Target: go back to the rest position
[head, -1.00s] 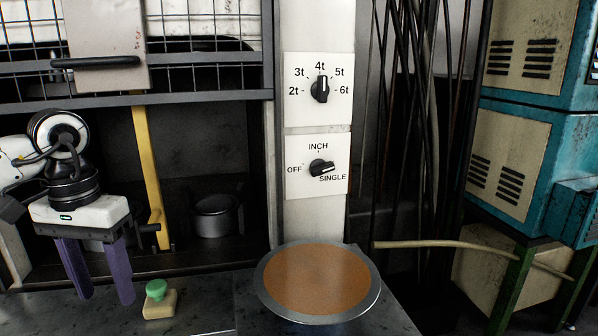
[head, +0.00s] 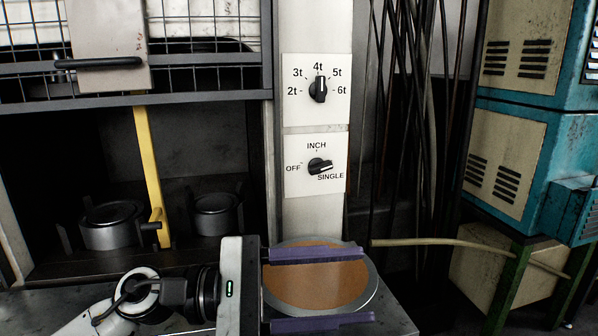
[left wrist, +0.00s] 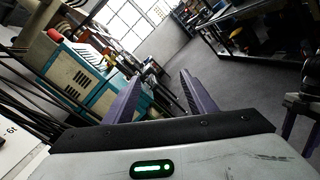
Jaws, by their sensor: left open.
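My left gripper (head: 368,284) is open and empty in the head view. Its two purple fingers point right and pass across the round orange-brown disc with a grey rim (head: 318,285). I cannot tell how high above the disc they are. In the left wrist view the spread fingers (left wrist: 160,77) have nothing between them.
An upper knob (head: 318,89) points near 4t and a lower knob (head: 320,167) points toward SINGLE. A yellow bar (head: 148,165) stands left. A pale rod (head: 440,243) juts out right of the disc, near a teal cabinet (head: 535,110).

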